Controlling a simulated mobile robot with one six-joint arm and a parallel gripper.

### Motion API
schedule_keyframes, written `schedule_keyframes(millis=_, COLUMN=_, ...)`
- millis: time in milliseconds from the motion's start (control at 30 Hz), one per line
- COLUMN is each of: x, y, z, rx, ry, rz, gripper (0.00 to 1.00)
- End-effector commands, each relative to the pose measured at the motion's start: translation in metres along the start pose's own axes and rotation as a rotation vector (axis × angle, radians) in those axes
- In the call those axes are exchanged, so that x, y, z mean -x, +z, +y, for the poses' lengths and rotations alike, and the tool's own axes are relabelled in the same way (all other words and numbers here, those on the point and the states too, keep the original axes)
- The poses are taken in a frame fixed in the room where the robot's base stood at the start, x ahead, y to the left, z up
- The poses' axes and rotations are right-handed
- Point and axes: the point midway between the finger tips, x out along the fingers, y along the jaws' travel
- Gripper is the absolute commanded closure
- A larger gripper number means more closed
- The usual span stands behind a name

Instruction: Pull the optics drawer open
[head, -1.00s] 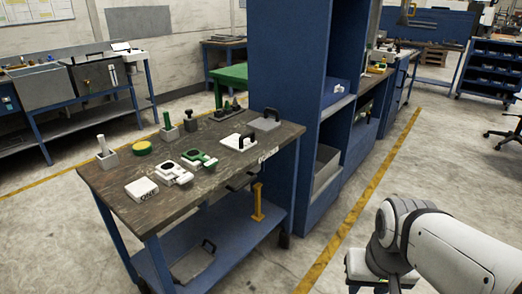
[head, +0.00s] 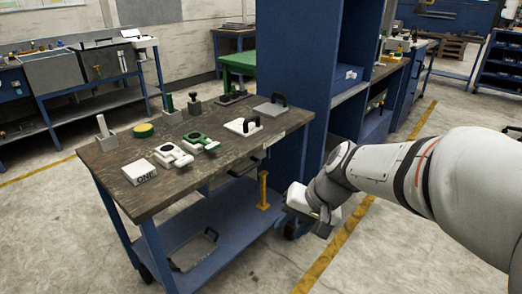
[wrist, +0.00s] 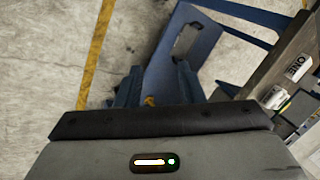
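The workbench (head: 150,200) has a dark wooden top and blue legs. Under the right part of its top, a dark handle-like part (head: 247,167) shows in the head view; it may belong to the optics drawer, but the drawer front is mostly hidden by the top. A small white label (head: 279,136) is on the top's right edge. My gripper (head: 318,212) is just right of the bench, low, near shelf height and apart from it.
On the bench top are a white block marked ONE (head: 140,172), green and white parts (head: 198,143) and a white plate with a black handle (head: 243,126). A yellow post (head: 263,190) stands on the lower shelf. A tall blue cabinet (head: 290,75) rises behind.

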Motion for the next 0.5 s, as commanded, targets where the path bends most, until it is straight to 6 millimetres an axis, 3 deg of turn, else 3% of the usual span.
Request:
schedule_keyframes(millis=33, x=-0.029, y=-0.022, z=-0.006, rx=-0.034, ry=-0.083, rz=0.001, gripper=0.65)
schedule_keyframes(millis=233, x=-0.089, y=-0.117, z=-0.045, rx=-0.163, ry=-0.414, rz=0.080, gripper=0.65)
schedule_keyframes(millis=400, x=-0.135, y=-0.200, z=-0.055, rx=-0.282, ry=-0.645, rz=0.197, gripper=0.65)
schedule_keyframes(millis=500, x=-0.154, y=-0.238, z=-0.052, rx=-0.344, ry=-0.740, rz=0.266, gripper=0.65)
